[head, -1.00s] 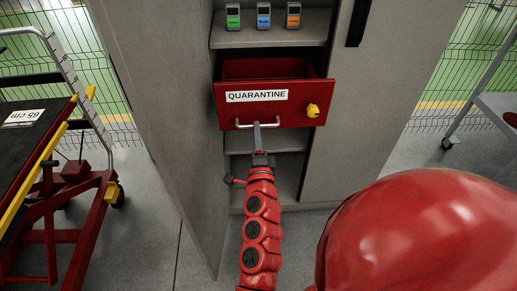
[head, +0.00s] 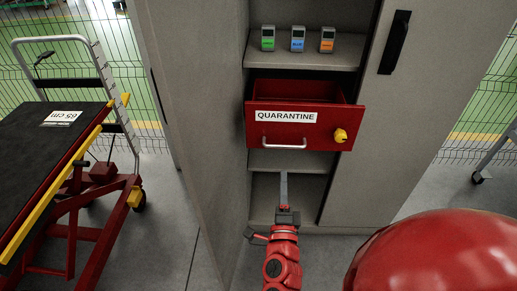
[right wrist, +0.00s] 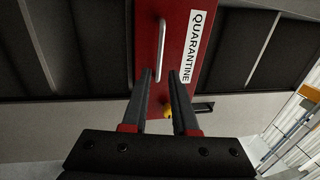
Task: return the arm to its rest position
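The red drawer (head: 270,138) labelled QUARANTINE stands pulled out of the grey cabinet, its inside partly showing. It has a pale bar handle (head: 284,145) and a yellow knob (head: 340,135). My right gripper (head: 284,176) is below and in front of the handle, apart from it. In the right wrist view, the right gripper (right wrist: 160,73) has its two fingers apart with nothing between them. The drawer front (right wrist: 178,12) and handle (right wrist: 160,50) show beyond the fingertips. My left gripper is in neither view.
Green, blue and orange labelled devices (head: 298,40) stand on the shelf above the drawer. A cabinet door (head: 375,150) with a black handle is right of the drawer. A trolley (head: 45,150) with a dark top stands at left. Grey floor (head: 165,235) is clear between trolley and cabinet.

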